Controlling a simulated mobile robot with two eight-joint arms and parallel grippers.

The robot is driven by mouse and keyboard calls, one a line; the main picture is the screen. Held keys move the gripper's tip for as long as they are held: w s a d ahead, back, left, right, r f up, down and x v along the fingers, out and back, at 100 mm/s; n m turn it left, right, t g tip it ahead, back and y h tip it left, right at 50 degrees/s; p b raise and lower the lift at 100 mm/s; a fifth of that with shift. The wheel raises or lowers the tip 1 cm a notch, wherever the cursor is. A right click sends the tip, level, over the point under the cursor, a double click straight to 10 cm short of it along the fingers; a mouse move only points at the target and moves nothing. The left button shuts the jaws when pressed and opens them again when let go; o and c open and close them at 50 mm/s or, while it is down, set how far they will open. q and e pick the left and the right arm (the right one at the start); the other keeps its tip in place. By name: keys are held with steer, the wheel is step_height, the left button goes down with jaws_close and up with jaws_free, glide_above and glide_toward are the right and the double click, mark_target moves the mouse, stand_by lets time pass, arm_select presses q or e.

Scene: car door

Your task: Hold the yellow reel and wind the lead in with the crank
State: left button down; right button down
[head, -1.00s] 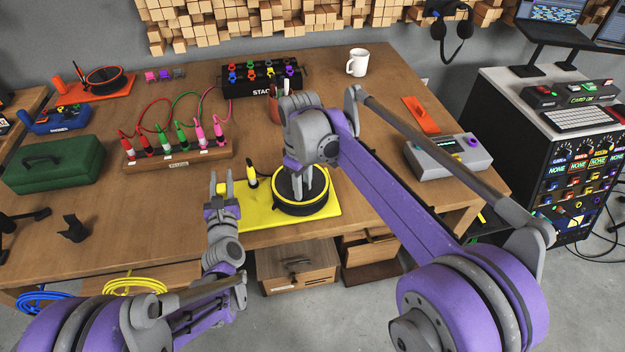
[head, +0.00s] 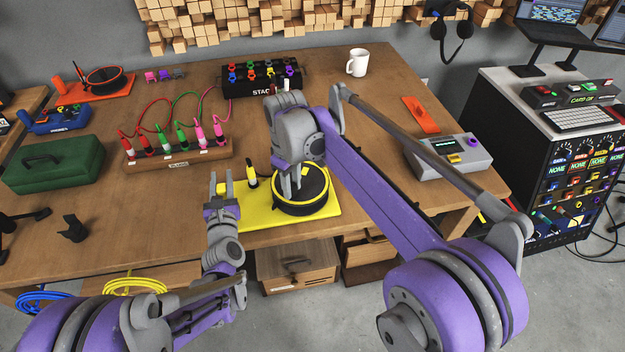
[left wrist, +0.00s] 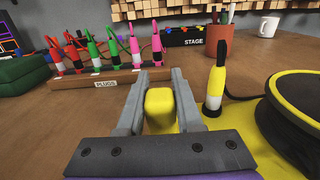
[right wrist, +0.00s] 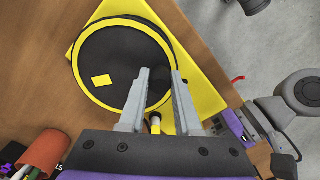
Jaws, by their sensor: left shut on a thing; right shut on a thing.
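The yellow reel has a flat yellow base (head: 322,218) at the table's front edge and a round black drum (head: 315,190) with a yellow rim. The drum also shows in the right wrist view (right wrist: 112,50), with a yellow patch on top. My left gripper (head: 221,185) is shut on the reel's yellow grip block (left wrist: 160,108), left of the drum. My right gripper (head: 290,188) reaches down over the left part of the drum, shut on the crank, which is mostly hidden by the fingers. The lead's yellow and black plug (head: 252,176) stands upright on the base beside the drum.
A rack of coloured plugs (head: 180,155) stands behind and left of the reel. A black stage box (head: 262,80) and white mug (head: 357,62) are further back. A grey device (head: 450,160) is at right, a green case (head: 55,165) at left.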

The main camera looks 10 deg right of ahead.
steer(key=shift+a, duration=0.1)
steer(key=shift+w+a, duration=0.9)
steer(key=shift+w, duration=0.1)
steer(key=shift+w+a, duration=0.15)
steer(key=shift+w, duration=0.5)
steer(key=shift+w+a, duration=0.15)
steer(key=shift+w, duration=0.5)
steer(key=shift+w, duration=0.15)
